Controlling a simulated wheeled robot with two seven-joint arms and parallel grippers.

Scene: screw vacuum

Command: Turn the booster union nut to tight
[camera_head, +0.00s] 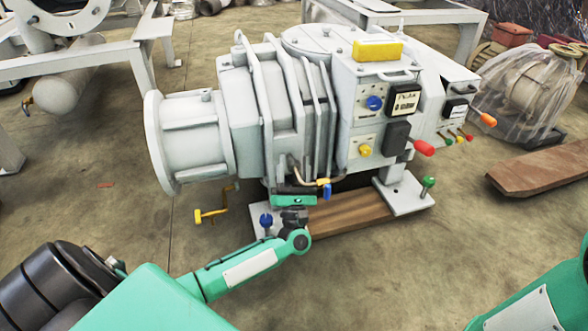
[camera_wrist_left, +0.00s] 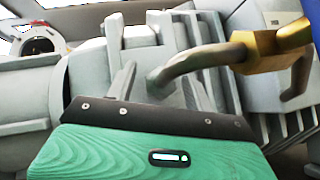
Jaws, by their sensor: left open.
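The large grey vacuum pump (camera_head: 290,95) stands in the middle of the head view. Low on its front a thin bent pipe (camera_head: 294,168) runs to a small brass fitting (camera_head: 322,182) with a blue part beside it. In the left wrist view the grey pipe (camera_wrist_left: 195,62) bends right into the brass fitting (camera_wrist_left: 268,50), which seems to be the union nut. My left gripper (camera_head: 296,185) is just below the pipe; its fingers (camera_wrist_left: 160,88) are open, with the pipe's lower end showing between them. The fitting is right of the fingers, apart from them. My right gripper is out of view.
A yellow crank handle (camera_head: 212,214) and a blue knob (camera_head: 266,221) are near my left forearm. A wooden plank (camera_head: 350,213) lies under the pump. Another plank (camera_head: 545,170) is at the right. The floor in front is clear.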

